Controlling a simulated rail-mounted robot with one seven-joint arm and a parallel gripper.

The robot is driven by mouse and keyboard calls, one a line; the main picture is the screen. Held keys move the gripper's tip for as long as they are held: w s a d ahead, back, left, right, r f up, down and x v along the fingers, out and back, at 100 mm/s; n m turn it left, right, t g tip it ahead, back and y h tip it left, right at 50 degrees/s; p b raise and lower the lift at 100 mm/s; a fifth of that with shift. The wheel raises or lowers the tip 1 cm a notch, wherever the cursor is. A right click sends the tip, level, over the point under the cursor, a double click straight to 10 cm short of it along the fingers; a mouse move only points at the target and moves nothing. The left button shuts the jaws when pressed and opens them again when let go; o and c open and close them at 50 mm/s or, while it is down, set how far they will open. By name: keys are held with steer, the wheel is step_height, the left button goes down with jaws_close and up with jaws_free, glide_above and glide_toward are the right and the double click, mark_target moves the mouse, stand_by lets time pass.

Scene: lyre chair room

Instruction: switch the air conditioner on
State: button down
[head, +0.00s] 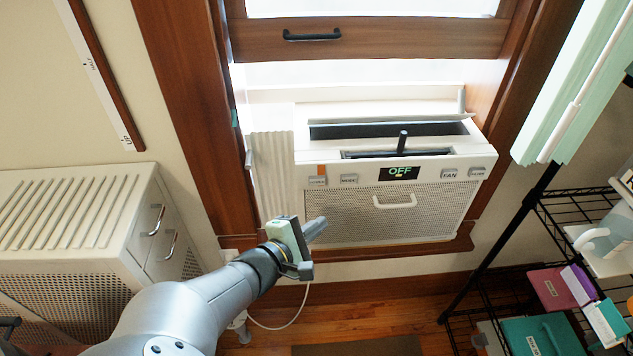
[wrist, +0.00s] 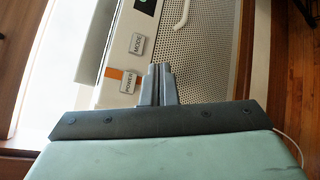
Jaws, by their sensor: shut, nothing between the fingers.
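The white air conditioner (head: 390,208) sits in the window, and its small display (head: 399,173) reads OFF. The power button (head: 317,182), with an orange mark above it, is at the left of its front panel; in the wrist view the POWER button (wrist: 128,83) is just left of the fingers. The mode button (head: 349,179) is beside it and also shows in the wrist view (wrist: 137,44). My gripper (head: 316,226) is shut and empty, in front of the unit's lower left, below the power button in the head view. I cannot tell whether the fingertips touch the panel.
FAN (head: 449,173) and another button (head: 477,171) are at the panel's right. A white handle (head: 394,203) sticks out from the grille. A vented cabinet (head: 75,225) stands left, a wire shelf (head: 560,215) right. The wooden sill runs under the unit.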

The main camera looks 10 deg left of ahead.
steer(key=shift+w, duration=0.1)
steer(key=b, duration=0.2)
glide_toward(324, 184)
steer(key=shift+s+d+x, duration=0.1)
steer(key=shift+d+x, duration=0.1)
steer(key=shift+x, duration=1)
steer(key=shift+s+d+x, duration=0.1)
steer(key=shift+d+x, duration=0.1)
steer(key=shift+x, duration=1.05)
steer(key=shift+w+f, duration=0.1)
steer(key=shift+w+a, duration=0.1)
steer(key=shift+w, duration=0.2)
steer(key=shift+w+a, duration=0.15)
steer(key=shift+w, duration=0.25)
stand_by(0.5)
steer(key=shift+s, duration=0.15)
steer(key=shift+s+d, duration=0.25)
steer(key=shift+s, duration=0.45)
steer(key=shift+s+d+p, duration=0.15)
steer(key=shift+s+d, duration=0.1)
steer(key=shift+s, duration=0.55)
steer(key=shift+s+d+p, duration=0.1)
steer(key=shift+s+d, duration=0.2)
steer(key=shift+s, duration=0.5)
steer(key=shift+s+d+p, duration=0.15)
steer(key=shift+s+d, duration=0.1)
steer(key=shift+s, duration=0.5)
